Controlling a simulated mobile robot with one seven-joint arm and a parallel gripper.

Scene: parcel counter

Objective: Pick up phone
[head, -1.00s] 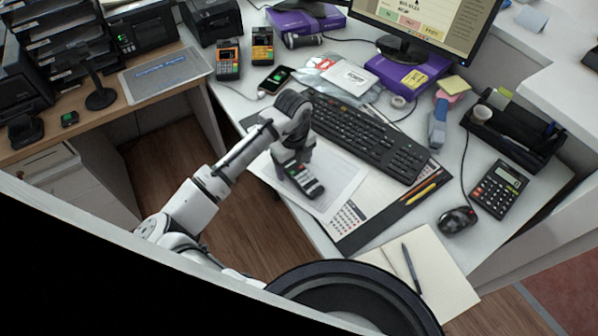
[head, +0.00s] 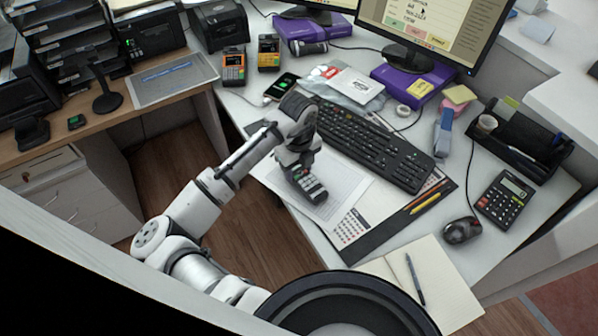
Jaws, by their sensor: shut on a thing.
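My gripper (head: 297,170) is in the middle of the head view, over the near edge of the counter, pointing down. The fingertips are partly hidden by my wrist. A flat black smartphone (head: 281,86) with a lit green mark lies further back, with a white cable beside it.
A black keyboard (head: 372,143) lies right of my gripper. Behind stand two card terminals (head: 234,67) (head: 269,53) and a monitor (head: 437,30). A mouse (head: 462,231), calculator (head: 504,198) and notebook (head: 440,285) are at the right. A gap with wooden floor separates the left desk.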

